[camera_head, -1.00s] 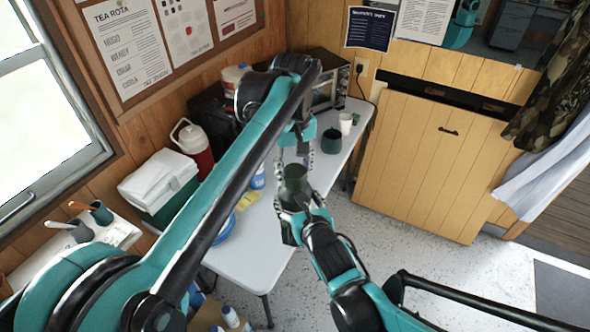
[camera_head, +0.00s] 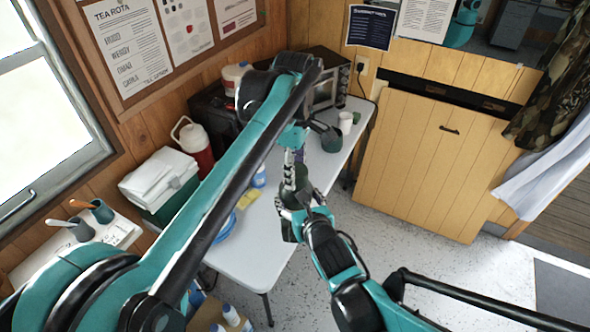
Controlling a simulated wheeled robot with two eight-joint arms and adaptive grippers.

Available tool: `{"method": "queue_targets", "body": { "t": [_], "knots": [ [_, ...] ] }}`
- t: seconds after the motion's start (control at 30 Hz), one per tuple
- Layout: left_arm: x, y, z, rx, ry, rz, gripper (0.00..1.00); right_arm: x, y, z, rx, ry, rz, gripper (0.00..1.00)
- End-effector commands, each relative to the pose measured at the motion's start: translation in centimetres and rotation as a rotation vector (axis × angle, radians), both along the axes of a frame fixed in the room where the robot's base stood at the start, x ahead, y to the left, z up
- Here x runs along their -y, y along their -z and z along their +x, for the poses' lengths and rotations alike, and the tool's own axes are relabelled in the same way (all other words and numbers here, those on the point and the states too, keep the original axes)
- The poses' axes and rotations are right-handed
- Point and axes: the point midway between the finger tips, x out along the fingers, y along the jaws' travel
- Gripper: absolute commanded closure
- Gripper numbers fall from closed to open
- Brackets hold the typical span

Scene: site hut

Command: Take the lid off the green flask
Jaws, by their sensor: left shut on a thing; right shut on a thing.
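The dark green flask (camera_head: 294,194) stands upright in front of the table's front edge, gripped by my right gripper (camera_head: 293,212), which is shut on its body. My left gripper (camera_head: 290,178) comes down from above and is shut at the top of the flask. The lid itself is hidden by the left fingers, so I cannot tell whether it is still seated on the flask. The two grippers are one above the other, close together.
The white table (camera_head: 262,240) runs behind the flask. A red jug (camera_head: 195,150) and cool box (camera_head: 160,182) stand left. Floor to the right is clear.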

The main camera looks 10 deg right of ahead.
Motion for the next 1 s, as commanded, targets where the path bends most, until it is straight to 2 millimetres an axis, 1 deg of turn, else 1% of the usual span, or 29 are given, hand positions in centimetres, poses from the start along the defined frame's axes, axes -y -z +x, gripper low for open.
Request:
{"method": "queue_targets", "body": {
  "t": [0.6, 1.0],
  "knots": [
    [0.1, -2.0, -0.1, -0.001, 0.002, -0.003, 0.90, -0.1, 0.0, 0.0, -0.001, -0.001, -0.001, 1.00],
    [0.1, -2.3, 0.0, 0.000, 0.001, -0.001, 0.90, 0.0, 0.0, 0.0, -0.001, 0.000, -0.001, 1.00]
  ]
}}
